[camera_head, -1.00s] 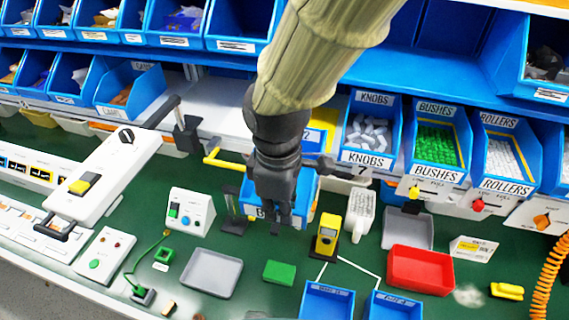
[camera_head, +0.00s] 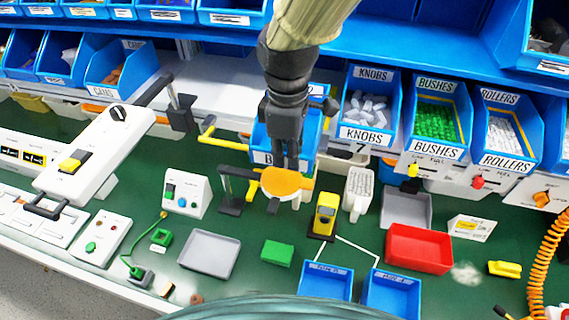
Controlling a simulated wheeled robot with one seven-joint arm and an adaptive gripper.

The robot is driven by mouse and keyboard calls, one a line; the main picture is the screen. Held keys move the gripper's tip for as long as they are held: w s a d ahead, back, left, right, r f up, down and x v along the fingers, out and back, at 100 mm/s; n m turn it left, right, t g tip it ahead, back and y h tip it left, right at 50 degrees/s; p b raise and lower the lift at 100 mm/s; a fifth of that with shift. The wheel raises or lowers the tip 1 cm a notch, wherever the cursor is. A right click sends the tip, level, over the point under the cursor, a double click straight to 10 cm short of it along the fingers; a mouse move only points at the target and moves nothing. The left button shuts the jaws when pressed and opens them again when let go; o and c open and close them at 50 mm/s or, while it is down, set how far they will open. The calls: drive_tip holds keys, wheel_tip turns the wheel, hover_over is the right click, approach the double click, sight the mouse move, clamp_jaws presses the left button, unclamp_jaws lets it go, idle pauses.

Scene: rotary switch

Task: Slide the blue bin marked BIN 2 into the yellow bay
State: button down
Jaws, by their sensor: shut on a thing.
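The blue bin (camera_head: 313,130) is at the middle of the bench, with a white front label (camera_head: 263,157) mostly hidden behind my fingers; only the start of its text shows. My gripper (camera_head: 287,162) points down and is shut on the front of this bin. The yellow bay shows as a yellow rail (camera_head: 228,143) beside the bin on the left. The bin and my gripper hide the rest of the bay, so I cannot tell how deep the bin sits.
A KNOBS bin (camera_head: 366,107) stands close on the right. A black lever post (camera_head: 180,112) stands to the left. A red tray (camera_head: 419,249) is at the front right.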

drive_tip(key=shift+w+d+f+b, duration=0.1)
drive_tip(key=shift+w+d+b, duration=0.3)
drive_tip(key=shift+w, duration=1.45)
drive_tip(key=shift+w+d+b, duration=0.35)
drive_tip(key=shift+w+b, duration=0.1)
drive_tip(key=shift+w, duration=1.45)
drive_tip(key=shift+w+d+f+b, duration=0.1)
drive_tip(key=shift+w+d+b, duration=0.3)
drive_tip(key=shift+w, duration=1.45)
drive_tip(key=shift+w+d+r, duration=0.1)
drive_tip(key=shift+w+d, duration=0.05)
drive_tip(key=shift+w, duration=0.75)
drive_tip(key=shift+f, duration=0.2)
drive_tip(key=c, duration=1.5)
unclamp_jaws()
drive_tip(key=shift+r, duration=0.1)
